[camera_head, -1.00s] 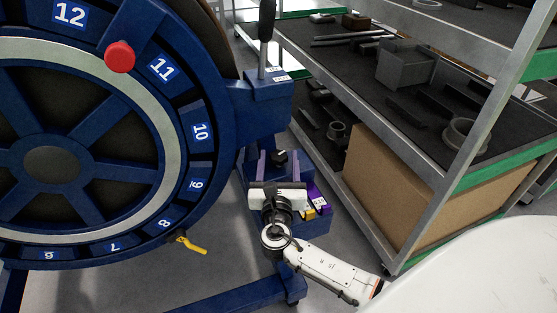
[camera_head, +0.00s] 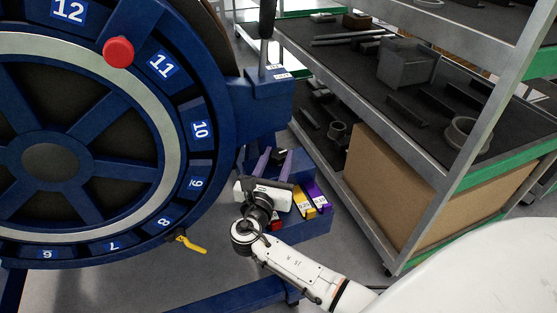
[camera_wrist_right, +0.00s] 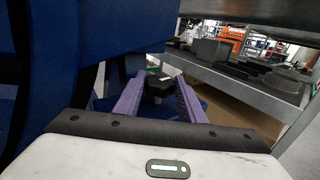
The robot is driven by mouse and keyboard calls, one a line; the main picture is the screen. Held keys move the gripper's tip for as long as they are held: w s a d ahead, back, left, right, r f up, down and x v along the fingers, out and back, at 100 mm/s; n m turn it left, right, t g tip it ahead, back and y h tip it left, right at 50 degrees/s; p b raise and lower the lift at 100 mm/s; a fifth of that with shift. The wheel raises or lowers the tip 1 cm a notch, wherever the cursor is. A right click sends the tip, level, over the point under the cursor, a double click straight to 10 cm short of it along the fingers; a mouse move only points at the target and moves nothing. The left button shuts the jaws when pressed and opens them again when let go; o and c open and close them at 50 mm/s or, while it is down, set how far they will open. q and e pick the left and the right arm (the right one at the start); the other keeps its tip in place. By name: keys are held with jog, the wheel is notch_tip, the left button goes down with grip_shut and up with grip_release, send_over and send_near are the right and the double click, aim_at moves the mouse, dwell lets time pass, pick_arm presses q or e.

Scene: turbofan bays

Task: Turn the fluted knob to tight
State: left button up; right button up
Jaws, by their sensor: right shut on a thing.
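The fluted knob (camera_wrist_right: 158,87) is black and shows between the two purple fingers of my right gripper (camera_wrist_right: 157,95) in the wrist view. A small white mark lies by its top, with a bit of green behind. In the head view the knob (camera_head: 280,154) is a small dark shape at the fingertips, partly hidden. My right gripper (camera_head: 273,160) is shut on it, with its white body tilted and lower left of the knob. The knob's lower part and its mount are mostly hidden. My left gripper is not in view.
The blue stand with a numbered wheel (camera_head: 199,130) and red knob (camera_head: 118,52) fills the left. Yellow (camera_head: 302,200) and purple (camera_head: 319,199) blocks sit right of my gripper. A yellow lever (camera_head: 192,245) is below the wheel. A metal shelf rack (camera_head: 452,180) stands close on the right.

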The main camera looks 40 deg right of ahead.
jog(key=m+g, duration=0.1)
jog(key=m+g+h+b, duration=0.1)
jog(key=g+h+b, duration=0.1)
jog(key=shift+w+a+f+m+g, duration=0.2)
jog(key=shift+w+a+m+g, duration=0.1)
jog(key=shift+m, duration=0.1)
jog(key=shift+w+m+g+h+b, duration=0.1)
jog(key=shift+m+g+h+b, duration=0.6)
jog(key=shift+g+b, duration=0.25)
jog(key=shift+w+m+g+b, duration=0.1)
jog(key=shift+m+g+b, duration=0.5)
jog(key=shift+g+b, duration=0.3)
jog(key=shift+r+m+g+h+b, duration=0.1)
jog(key=shift+m+g+h+b, duration=0.3)
jog(key=shift+m+g+b, duration=0.4)
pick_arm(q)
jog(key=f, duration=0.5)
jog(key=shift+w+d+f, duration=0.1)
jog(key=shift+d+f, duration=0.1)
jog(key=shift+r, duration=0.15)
pick_arm(e)
jog(key=shift+r+g, duration=0.1)
jog(key=shift+g, duration=0.25)
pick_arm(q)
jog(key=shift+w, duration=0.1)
pick_arm(e)
jog(key=o, duration=1)
jog(key=shift+o, duration=0.2)
